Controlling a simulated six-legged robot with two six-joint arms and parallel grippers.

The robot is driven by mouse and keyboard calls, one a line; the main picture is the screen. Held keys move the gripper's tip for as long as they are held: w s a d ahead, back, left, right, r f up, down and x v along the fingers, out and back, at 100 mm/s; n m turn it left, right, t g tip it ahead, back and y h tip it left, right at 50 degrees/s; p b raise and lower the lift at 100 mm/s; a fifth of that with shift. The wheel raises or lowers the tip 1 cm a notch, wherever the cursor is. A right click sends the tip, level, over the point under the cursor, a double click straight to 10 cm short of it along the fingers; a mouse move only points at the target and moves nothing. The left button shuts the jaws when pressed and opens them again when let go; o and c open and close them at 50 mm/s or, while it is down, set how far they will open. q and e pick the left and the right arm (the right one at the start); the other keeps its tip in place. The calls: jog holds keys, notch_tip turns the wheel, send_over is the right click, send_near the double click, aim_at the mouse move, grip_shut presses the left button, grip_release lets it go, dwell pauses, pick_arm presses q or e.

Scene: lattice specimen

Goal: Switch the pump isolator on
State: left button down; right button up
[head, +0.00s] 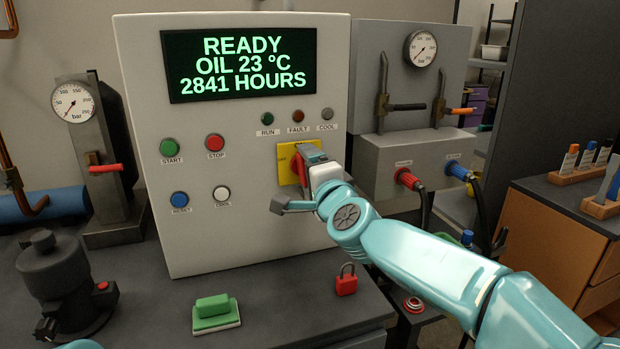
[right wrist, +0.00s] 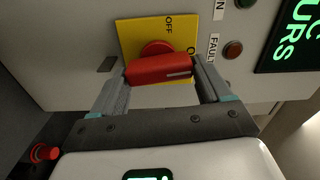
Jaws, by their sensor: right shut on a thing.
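The pump isolator is a red rotary handle (head: 298,170) on a yellow plate (head: 284,158) on the grey control panel. In the right wrist view the red handle (right wrist: 158,69) lies between both fingers of my right gripper (right wrist: 160,88). The gripper is shut on it. Its white pointer line lies toward the right end, on the side of the partly hidden ON mark; OFF (right wrist: 168,24) is at the plate's top there. In the head view the handle stands roughly upright, partly hidden by my right gripper (head: 306,165). My left gripper is not in view.
The panel display (head: 240,65) reads READY, OIL 23 °C, 2841 HOURS. Start (head: 170,147) and stop (head: 215,142) buttons sit left of the isolator. A red padlock (head: 346,281) and a green block (head: 213,310) rest on the bench in front. A pump (head: 60,285) stands at left.

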jog(key=shift+d+m, duration=0.1)
jog(key=shift+m, duration=0.5)
jog(key=o, duration=1)
jog(key=shift+c, duration=0.2)
jog(key=shift+s+b, duration=0.1)
jog(key=shift+b, duration=0.25)
jog(key=b+v, duration=0.2)
jog(key=v, duration=1.4)
